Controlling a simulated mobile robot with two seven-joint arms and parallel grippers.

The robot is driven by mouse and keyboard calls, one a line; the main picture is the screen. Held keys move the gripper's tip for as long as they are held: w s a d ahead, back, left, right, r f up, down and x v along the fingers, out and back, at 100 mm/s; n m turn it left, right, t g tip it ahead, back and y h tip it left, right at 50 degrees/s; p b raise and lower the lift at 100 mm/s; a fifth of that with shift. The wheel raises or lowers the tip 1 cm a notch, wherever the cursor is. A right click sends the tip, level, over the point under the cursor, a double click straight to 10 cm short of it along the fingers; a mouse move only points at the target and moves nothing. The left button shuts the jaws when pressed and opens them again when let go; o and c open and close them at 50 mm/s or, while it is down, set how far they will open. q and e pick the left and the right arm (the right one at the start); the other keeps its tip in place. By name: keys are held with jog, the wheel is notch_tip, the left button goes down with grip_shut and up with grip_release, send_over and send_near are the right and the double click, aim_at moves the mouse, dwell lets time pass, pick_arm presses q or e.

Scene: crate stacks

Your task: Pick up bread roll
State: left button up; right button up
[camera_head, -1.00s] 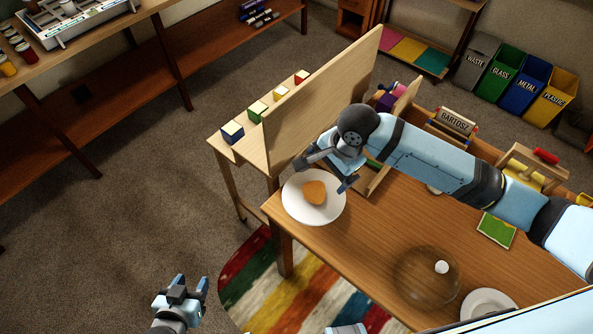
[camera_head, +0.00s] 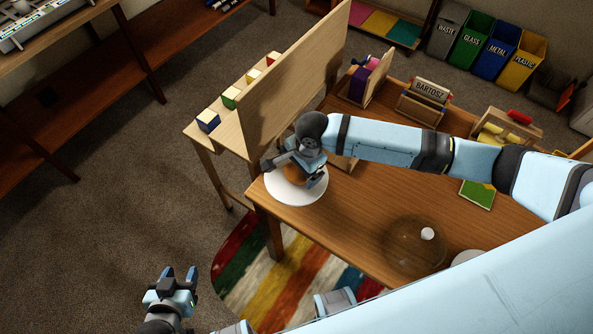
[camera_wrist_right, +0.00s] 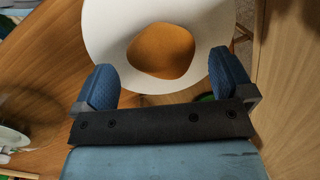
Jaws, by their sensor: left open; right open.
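The bread roll (camera_wrist_right: 162,50) is orange-brown and lies on a white round plate (camera_head: 291,192) at the left end of the wooden table. In the head view the roll is mostly hidden behind my right gripper (camera_head: 293,174), which is over the plate. In the right wrist view the roll sits ahead of and between the two blue fingers of my right gripper (camera_wrist_right: 172,85), which are open and empty. My left gripper (camera_head: 181,274) is open and empty, off the table at the lower left, above the floor.
A tall wooden panel (camera_head: 293,75) stands just behind the plate, with several colored blocks on a ledge beyond it. A clear round dome (camera_head: 413,245) and a green-and-yellow card (camera_head: 478,194) are on the table to the right. The table's middle is fairly clear.

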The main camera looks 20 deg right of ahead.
notch_tip(320, 180, down, 2)
jog(key=shift+w+a+f, duration=0.1)
jog(key=shift+w+a, duration=0.05)
jog(key=c, duration=0.9)
jog(key=shift+c, duration=0.3)
